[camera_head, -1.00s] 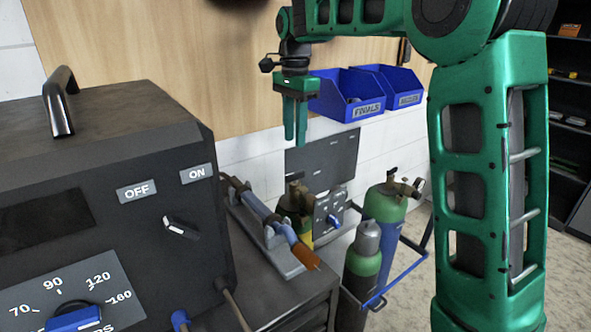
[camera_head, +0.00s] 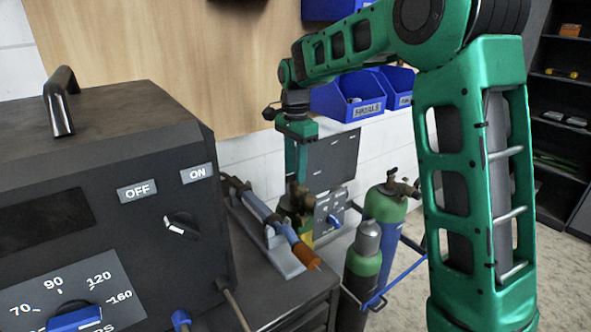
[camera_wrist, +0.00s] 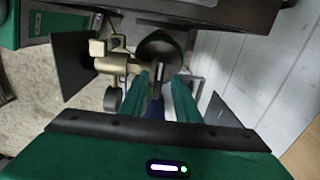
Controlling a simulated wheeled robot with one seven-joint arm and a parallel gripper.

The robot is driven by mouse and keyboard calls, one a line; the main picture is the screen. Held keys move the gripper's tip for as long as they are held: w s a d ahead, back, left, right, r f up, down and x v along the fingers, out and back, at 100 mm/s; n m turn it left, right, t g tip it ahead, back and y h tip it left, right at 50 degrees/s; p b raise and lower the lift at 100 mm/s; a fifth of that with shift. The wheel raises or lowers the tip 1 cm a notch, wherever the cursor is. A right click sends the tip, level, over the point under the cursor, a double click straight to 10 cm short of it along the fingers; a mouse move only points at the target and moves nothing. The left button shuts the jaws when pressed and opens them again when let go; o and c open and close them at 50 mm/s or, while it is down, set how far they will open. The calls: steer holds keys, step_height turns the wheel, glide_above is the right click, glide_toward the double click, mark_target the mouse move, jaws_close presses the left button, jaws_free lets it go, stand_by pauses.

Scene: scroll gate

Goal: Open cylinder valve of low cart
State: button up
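A green and yellow cylinder with a brass valve (camera_head: 299,200) stands behind the bench, partly hidden by the torch. A blue-railed cart (camera_head: 392,284) stands at lower right. It carries a green and blue cylinder with a brass valve (camera_head: 400,187) and a smaller green and grey cylinder (camera_head: 364,258). I cannot tell which cart is the low one. My gripper (camera_head: 297,178) points down just over the left cylinder's valve. In the wrist view, the fingers (camera_wrist: 161,76) are apart, and brass fittings (camera_wrist: 112,64) lie just left of them. Contact cannot be told.
A large dark machine (camera_head: 110,150) with knobs fills the left. A torch (camera_head: 272,220) lies in a grey holder on the bench. Blue bins (camera_head: 350,97) hang on the wall behind my arm. A dark panel (camera_head: 331,160) stands behind the left cylinder. Dark shelves are at right.

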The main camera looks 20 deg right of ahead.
jaws_close()
steer(key=shift+d+r, duration=0.1)
